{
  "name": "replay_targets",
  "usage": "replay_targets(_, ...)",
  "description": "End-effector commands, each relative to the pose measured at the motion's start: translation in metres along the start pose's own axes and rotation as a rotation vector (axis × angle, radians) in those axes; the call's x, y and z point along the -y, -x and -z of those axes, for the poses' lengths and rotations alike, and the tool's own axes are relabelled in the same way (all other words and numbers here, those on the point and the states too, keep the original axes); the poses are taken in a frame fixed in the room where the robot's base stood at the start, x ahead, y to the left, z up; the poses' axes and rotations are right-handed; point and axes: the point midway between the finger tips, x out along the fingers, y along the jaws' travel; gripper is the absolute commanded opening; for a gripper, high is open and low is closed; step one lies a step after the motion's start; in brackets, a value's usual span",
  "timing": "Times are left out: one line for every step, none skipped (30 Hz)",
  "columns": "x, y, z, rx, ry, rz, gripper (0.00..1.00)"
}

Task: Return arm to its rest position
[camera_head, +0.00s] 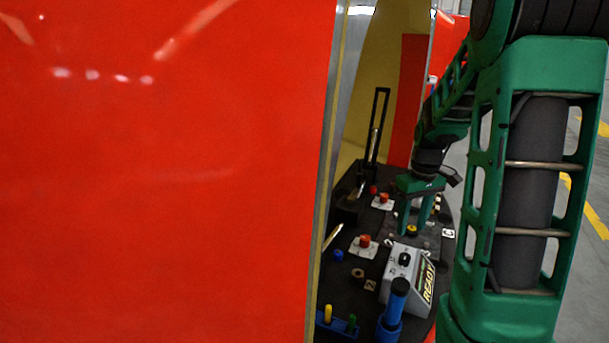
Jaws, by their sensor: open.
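My gripper (416,215) is at the end of my green arm, pointing down over the dark control desk (325,268) inside the red nosecone. Its two green fingers are apart, with nothing seen between them. The fingertips are close to a small yellow-and-black knob (411,231); I cannot tell whether they touch it. My arm runs from the right side of the picture and bends in through the nosecone opening. The arm's upper link covers part of the right side.
The red nosecone panel (160,170) fills the left, with its edge (323,170) close to the opening. On the desk are red buttons (364,241), a grey box marked READY (408,272), a blue holder with a black-topped handle (396,300) and a tall black frame (385,120). Floor shows at right.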

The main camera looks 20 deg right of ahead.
Motion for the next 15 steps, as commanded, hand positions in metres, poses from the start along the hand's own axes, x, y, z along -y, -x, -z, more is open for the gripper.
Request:
replay_targets(0.000,0.000,0.000,0.000,0.000,0.000,0.45)
replay_targets(0.000,0.000,0.000,0.000,0.000,0.000,0.45)
replay_targets(0.001,0.001,-0.001,0.000,-0.002,0.000,0.45)
replay_targets(0.002,0.002,-0.002,-0.001,-0.005,0.000,0.45)
replay_targets(0.003,0.003,-0.004,-0.001,-0.010,0.000,0.45)
replay_targets(0.006,0.006,-0.008,-0.002,-0.019,0.000,0.45)
replay_targets(0.009,0.010,-0.012,-0.003,-0.029,0.000,0.45)
replay_targets(0.012,0.013,-0.017,-0.004,-0.042,0.001,0.45)
replay_targets(0.018,0.019,-0.026,-0.004,-0.062,0.001,0.45)
replay_targets(0.022,0.023,-0.033,-0.005,-0.081,0.001,0.45)
replay_targets(0.027,0.028,-0.041,-0.005,-0.098,0.002,0.45)
replay_targets(0.034,0.034,-0.052,-0.006,-0.126,0.002,0.45)
replay_targets(0.039,0.038,-0.061,-0.004,-0.148,0.003,0.45)
replay_targets(0.044,0.042,-0.070,-0.005,-0.168,0.003,0.45)
replay_targets(0.051,0.046,-0.082,-0.005,-0.196,0.003,0.45)
